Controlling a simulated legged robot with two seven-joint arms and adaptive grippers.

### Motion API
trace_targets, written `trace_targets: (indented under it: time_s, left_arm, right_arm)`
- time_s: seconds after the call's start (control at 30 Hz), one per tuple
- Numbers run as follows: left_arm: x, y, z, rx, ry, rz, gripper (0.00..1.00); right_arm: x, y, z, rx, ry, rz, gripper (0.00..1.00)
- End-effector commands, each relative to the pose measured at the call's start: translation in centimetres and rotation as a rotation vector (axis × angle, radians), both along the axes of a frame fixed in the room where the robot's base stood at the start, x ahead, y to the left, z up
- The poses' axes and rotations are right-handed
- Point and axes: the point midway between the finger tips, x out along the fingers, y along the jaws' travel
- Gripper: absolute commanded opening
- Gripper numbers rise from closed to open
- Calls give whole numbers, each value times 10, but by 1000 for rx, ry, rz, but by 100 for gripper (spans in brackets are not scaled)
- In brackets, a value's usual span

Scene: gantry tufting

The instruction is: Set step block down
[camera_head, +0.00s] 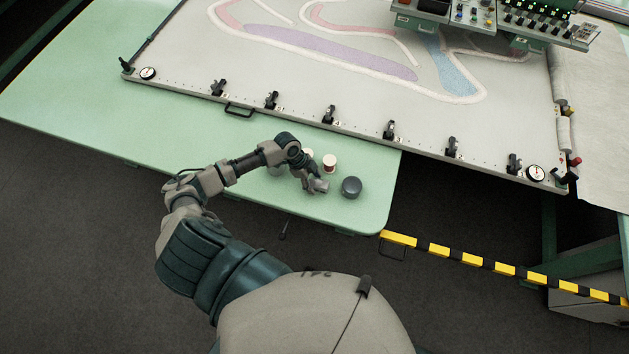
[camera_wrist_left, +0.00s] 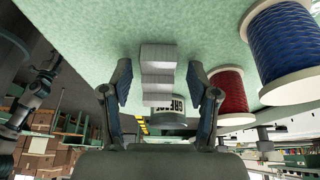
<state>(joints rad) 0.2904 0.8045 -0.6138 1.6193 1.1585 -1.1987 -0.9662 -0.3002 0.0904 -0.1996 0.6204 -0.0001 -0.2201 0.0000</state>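The step block is a pale grey stepped piece (camera_wrist_left: 158,72) in the left wrist view. It sits between the two fingers of my left gripper (camera_wrist_left: 159,95), on the green table surface or very close to it; I cannot tell if it touches. The fingers are apart, with a visible gap on each side of the block. In the head view my left gripper (camera_head: 316,184) is low over the green table (camera_head: 90,110), near its front edge, and the small grey block (camera_head: 320,186) shows at its tip. My right gripper is not seen.
A dark-lidded grease tin (camera_head: 351,187) stands just right of my left gripper. A red thread spool (camera_head: 329,163) and a blue spool (camera_wrist_left: 283,48) stand close by. The clamped tufting frame (camera_head: 370,135) lies behind. A yellow-black striped bar (camera_head: 500,268) extends right.

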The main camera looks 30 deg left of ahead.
Motion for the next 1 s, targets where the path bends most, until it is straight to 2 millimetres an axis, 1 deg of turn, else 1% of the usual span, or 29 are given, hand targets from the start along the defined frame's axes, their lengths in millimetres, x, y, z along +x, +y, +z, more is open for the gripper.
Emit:
trace_targets:
  time_s: [0.13, 0.27, 0.37, 0.4, 0.6, 0.7, 0.83, 1.0]
  left_arm:
    - [0, -2, 1, 0, 0, -1, 60]
    - [0, 0, 10, 4, -3, -2, 60]
    - [-1, 6, 25, 5, -3, 0, 60]
    - [-2, 10, 34, 5, -4, -2, 60]
    - [-6, 30, 75, 3, -3, -1, 60]
    - [-8, 36, 92, 2, -2, -1, 60]
    - [-9, 42, 106, 0, 0, -1, 60]
    - [-10, 44, 113, -1, -1, -2, 60]
  right_arm:
    - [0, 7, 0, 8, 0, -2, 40]
    - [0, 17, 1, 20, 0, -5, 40]
    - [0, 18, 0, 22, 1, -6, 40]
    - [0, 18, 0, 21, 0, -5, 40]
    - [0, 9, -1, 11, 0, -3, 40]
    - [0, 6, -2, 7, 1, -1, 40]
    - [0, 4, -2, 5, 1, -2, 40]
    - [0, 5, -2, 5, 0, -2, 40]
